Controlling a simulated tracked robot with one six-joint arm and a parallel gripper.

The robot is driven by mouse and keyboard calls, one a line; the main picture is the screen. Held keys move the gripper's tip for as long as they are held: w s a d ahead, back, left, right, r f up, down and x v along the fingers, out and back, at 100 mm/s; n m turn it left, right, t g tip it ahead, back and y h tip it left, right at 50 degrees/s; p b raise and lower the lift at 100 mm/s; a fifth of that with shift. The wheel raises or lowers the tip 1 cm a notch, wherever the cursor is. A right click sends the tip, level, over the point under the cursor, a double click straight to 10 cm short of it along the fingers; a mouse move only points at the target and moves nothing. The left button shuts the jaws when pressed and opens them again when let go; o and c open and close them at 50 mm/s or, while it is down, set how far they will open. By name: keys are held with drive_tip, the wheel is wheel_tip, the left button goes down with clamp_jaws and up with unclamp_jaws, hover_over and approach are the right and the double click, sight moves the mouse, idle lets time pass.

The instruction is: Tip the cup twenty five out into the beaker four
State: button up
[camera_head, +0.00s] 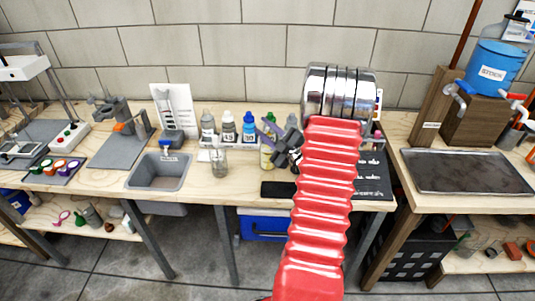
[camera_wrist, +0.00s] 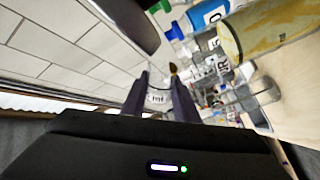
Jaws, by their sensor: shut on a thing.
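In the wrist view, my gripper (camera_wrist: 160,98) is shut on a small clear cup (camera_wrist: 158,98) with dark print on its side, too small to read in full. In the head view, my gripper (camera_head: 268,132) is above the bench in front of the bottles, and the cup cannot be made out. A clear glass beaker (camera_head: 219,164) stands on the bench to the left of my gripper, lower than it and apart from it. A clear glass vessel (camera_wrist: 262,92) at the right of the wrist view may be this beaker. No number on it is readable.
Labelled bottles (camera_head: 228,127) stand in a row behind the beaker. A grey sink (camera_head: 160,171) lies left of it. A dark pad (camera_head: 278,189) lies at the bench's front edge. A large yellowish bottle (camera_wrist: 265,30) is close to my gripper in the wrist view.

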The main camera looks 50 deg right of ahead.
drive_tip(key=shift+m+b, duration=0.3)
drive_tip(key=shift+b, duration=0.25)
idle(0.9)
drive_tip(key=n, duration=0.4)
drive_tip(key=shift+a+f+y, duration=0.25)
drive_tip(key=shift+a+y, duration=0.1)
drive_tip(key=shift+y, duration=0.05)
drive_tip(key=shift+a+r+n+y, duration=0.25)
drive_tip(key=shift+r+n+y, duration=0.25)
drive_tip(key=shift+n, duration=0.7)
drive_tip(key=shift+a+f+n, duration=0.1)
drive_tip(key=shift+n, duration=0.3)
